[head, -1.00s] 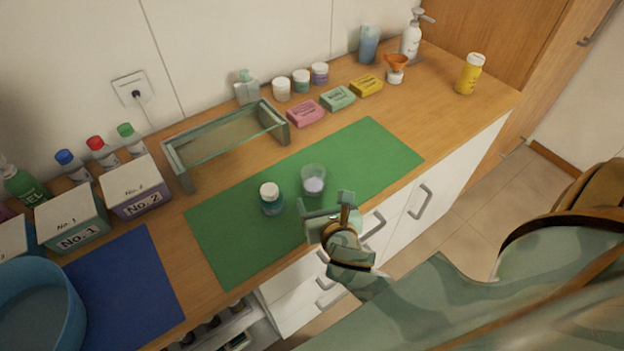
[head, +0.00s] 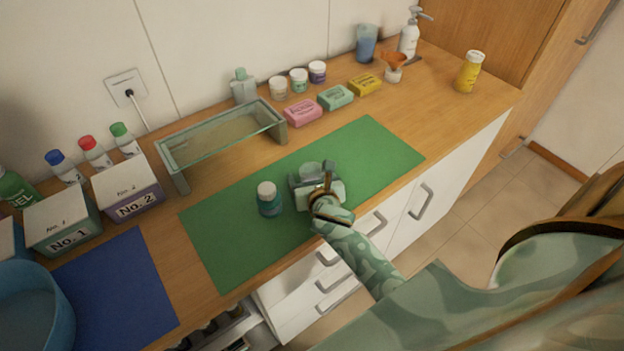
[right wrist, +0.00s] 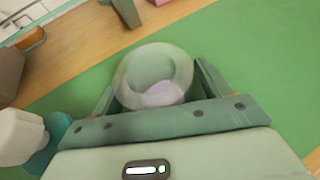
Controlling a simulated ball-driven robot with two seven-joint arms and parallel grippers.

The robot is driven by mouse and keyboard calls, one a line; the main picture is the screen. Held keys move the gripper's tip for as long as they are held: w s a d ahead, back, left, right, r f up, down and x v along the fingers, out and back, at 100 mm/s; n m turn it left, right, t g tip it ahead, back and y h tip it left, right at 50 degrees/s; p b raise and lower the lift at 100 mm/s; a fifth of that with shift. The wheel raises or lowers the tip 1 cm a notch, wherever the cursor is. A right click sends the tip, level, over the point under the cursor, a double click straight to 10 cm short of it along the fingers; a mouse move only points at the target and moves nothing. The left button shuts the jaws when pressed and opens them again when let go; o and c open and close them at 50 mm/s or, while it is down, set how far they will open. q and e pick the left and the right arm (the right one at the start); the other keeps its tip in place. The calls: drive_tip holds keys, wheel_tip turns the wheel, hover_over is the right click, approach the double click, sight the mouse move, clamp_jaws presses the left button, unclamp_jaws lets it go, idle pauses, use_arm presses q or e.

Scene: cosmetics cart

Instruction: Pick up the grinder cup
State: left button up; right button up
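The grinder cup (head: 310,169) is a small translucent cup standing upright on the green mat (head: 385,153). In the right wrist view the cup (right wrist: 152,72) has lilac contents at its bottom. My right gripper (head: 313,178) is at the cup, with one finger on each side of it. In the right wrist view the fingers of this gripper (right wrist: 155,85) are spread around the cup, with no clear grip on it. The gripper hides the cup's lower near side in the head view. My left gripper is not in view.
A teal jar with a white lid (head: 269,199) stands close left of the gripper, also in the right wrist view (right wrist: 25,138). A glass-topped stand (head: 220,138) and soap boxes (head: 302,112) are behind. The mat's right part is clear.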

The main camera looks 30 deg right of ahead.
drive_tip(key=c, duration=1.1)
drive_tip(key=shift+r, duration=0.1)
